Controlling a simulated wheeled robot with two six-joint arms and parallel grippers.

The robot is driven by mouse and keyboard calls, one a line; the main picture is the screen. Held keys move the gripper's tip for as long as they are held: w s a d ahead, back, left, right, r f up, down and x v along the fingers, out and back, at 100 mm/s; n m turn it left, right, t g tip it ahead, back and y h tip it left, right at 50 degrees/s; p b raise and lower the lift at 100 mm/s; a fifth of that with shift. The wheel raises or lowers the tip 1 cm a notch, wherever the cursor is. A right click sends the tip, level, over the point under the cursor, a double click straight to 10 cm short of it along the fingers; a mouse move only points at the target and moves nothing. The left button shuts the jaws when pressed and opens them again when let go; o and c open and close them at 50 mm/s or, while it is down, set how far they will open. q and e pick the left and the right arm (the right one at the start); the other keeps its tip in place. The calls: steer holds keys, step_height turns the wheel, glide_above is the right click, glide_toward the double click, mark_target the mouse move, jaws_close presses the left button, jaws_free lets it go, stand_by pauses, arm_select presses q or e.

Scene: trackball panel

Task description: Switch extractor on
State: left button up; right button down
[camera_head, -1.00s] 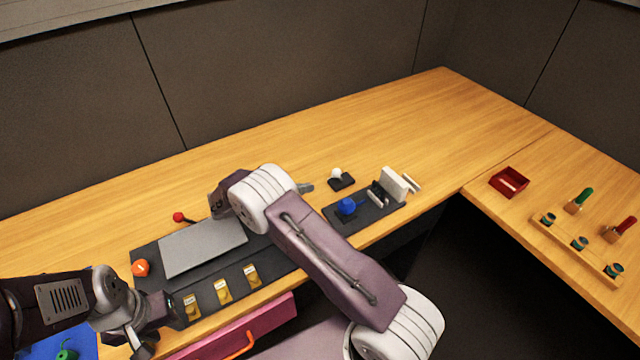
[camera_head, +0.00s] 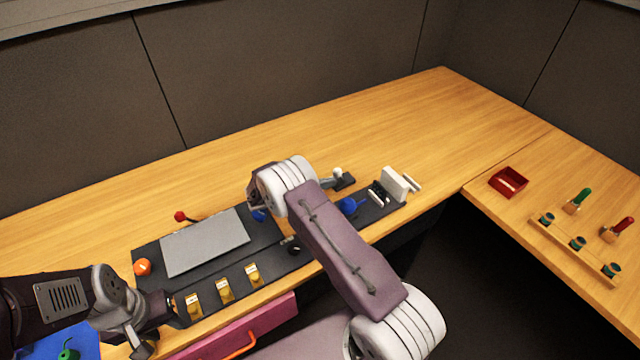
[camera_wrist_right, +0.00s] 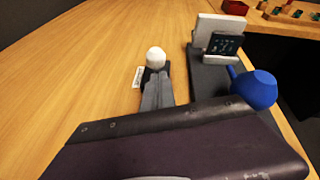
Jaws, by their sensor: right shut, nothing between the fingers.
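A small black switch base (camera_head: 346,181) with a white ball knob (camera_head: 337,172) stands on the wooden desk behind the right-hand panel. In the right wrist view the white knob (camera_wrist_right: 156,57) has a small label (camera_wrist_right: 138,77) beside it, too small to read. My right gripper (camera_head: 329,182) is shut and empty. Its fingertips, also in the right wrist view (camera_wrist_right: 157,78), are right at the knob and hide part of the base; I cannot tell whether they touch. My left gripper (camera_head: 142,338) hangs by the desk's front left; its fingers are unclear. No view shows which control is the extractor's.
The main panel (camera_head: 178,288) carries a grey plate (camera_head: 205,243), an orange button (camera_head: 143,267), a red-knobbed lever (camera_head: 181,216) and yellow switches (camera_head: 224,290). A blue ball (camera_wrist_right: 258,88) and white stand (camera_head: 394,184) are close right of my right gripper. The desk behind is clear.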

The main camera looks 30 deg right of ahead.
mark_target(340, 171)
stand_by(0.4)
steer(key=shift+d+r+y+p, duration=0.35)
steer(key=shift+r+y+p, duration=0.55)
steer(key=shift+p, duration=0.9)
steer(key=d+r+y+p, duration=0.1)
steer(key=y+p, duration=0.1)
steer(key=p, duration=0.1)
steer(key=y+p, duration=0.2)
steer(key=p, duration=0.1)
steer(key=shift+w+d+r+g, duration=0.15)
steer(key=shift+d+r+g, duration=0.25)
steer(key=shift+d+y, duration=0.2)
steer(key=shift+y, duration=0.1)
steer(key=shift+d+p, duration=0.2)
steer(key=shift+p, duration=0.15)
steer(key=shift+w+d+r, duration=0.1)
steer(key=shift+d, duration=0.55)
steer(key=shift+d+r, duration=0.1)
steer(key=shift+d, duration=0.15)
steer(key=shift+r, duration=0.15)
